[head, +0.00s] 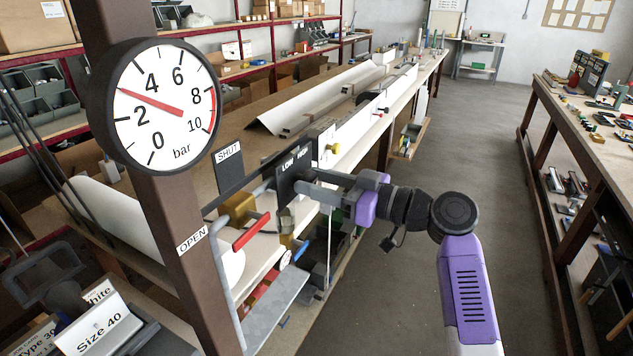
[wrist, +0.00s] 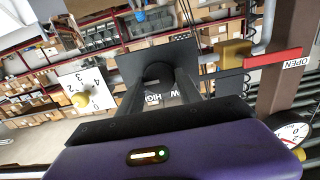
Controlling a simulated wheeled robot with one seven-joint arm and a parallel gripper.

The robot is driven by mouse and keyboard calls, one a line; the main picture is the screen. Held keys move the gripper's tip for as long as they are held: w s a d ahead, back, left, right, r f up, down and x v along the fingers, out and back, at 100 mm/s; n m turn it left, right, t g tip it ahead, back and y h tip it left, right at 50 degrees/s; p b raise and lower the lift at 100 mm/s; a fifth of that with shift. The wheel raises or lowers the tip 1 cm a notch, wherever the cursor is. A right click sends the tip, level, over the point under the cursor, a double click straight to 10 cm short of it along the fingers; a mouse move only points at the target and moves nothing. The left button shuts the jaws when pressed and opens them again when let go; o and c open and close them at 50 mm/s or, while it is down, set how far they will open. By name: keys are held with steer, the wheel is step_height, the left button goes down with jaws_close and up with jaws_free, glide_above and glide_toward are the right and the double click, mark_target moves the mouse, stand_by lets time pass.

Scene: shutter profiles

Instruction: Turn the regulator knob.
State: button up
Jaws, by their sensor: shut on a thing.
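The regulator knob (wrist: 158,72) is a dark round knob in front of a black plate (wrist: 128,66) marked LOW and HIGH. The plate (head: 291,172) also shows in the head view, where the knob is mostly hidden by my fingers. My gripper (head: 303,192), with a purple body, reaches in from the right. In the wrist view my gripper (wrist: 160,84) has a dark finger on each side of the knob and is shut on it. The large pressure gauge (head: 165,105) has its red needle between 2 and 4 bar, near 3.
A brown post (head: 175,215) carries the large gauge. A long workbench (head: 405,90) runs back. The floor (head: 455,140) on the right is clear.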

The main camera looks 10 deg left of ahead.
steer(key=shift+m, duration=0.3)
steer(key=m+b, duration=0.1)
steer(key=m, duration=0.2)
steer(key=shift+m, duration=0.3)
steer(key=m, duration=0.4)
steer(key=shift+w+m, duration=0.1)
steer(key=shift+m, duration=0.2)
steer(key=m+p, duration=0.2)
steer(key=m, duration=0.3)
steer(key=shift+w+d, duration=0.1)
steer(key=shift+f+m+p, duration=0.15)
steer(key=shift+m+p, duration=1)
steer(key=shift+m, duration=0.85)
steer(key=o, duration=1.3)
steer(key=shift+o, duration=0.2)
